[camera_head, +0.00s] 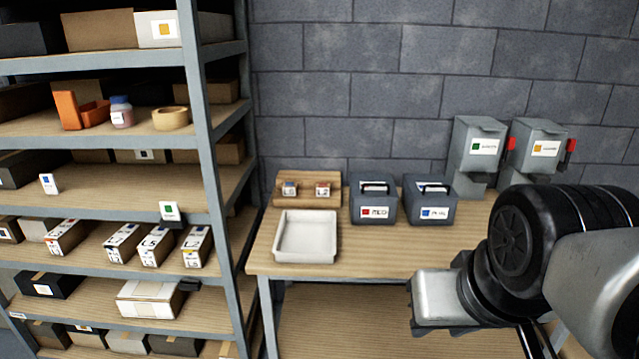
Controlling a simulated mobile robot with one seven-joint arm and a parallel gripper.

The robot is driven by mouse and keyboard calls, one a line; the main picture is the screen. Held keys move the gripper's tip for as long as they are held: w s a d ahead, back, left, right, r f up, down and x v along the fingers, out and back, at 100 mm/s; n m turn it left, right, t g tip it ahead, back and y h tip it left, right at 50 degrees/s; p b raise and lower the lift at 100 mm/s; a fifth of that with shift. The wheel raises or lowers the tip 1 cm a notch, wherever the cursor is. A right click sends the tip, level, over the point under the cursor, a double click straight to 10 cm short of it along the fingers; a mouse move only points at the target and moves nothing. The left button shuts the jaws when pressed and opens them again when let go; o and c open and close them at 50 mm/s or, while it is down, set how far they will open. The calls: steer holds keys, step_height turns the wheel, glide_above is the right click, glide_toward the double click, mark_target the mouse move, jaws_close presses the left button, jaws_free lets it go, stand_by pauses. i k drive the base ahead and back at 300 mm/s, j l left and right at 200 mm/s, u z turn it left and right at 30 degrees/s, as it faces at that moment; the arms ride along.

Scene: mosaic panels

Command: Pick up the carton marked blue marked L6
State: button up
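Several white cartons with printed fronts stand in a row on a middle shelf of the left rack: one at the left (66,236), two close together in the middle (124,242) (155,246), and one at the right near the post (197,246). The left one seems to bear a red mark and the right one an orange mark. The codes are too small to read surely, so I cannot tell which is the blue L6 carton. The silver end of my arm, seemingly my gripper (436,298), is at lower right, far from the cartons. Its fingers cannot be made out.
The rack's grey post (206,150) stands right of the cartons. A wooden bench (350,262) holds a white tray (305,237), two dark bins (374,202) (430,202) and a wooden block stand (290,200). Two grey dispensers (477,150) (535,150) are by the wall.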

mark_target(197, 260)
steer(key=u, duration=1.45)
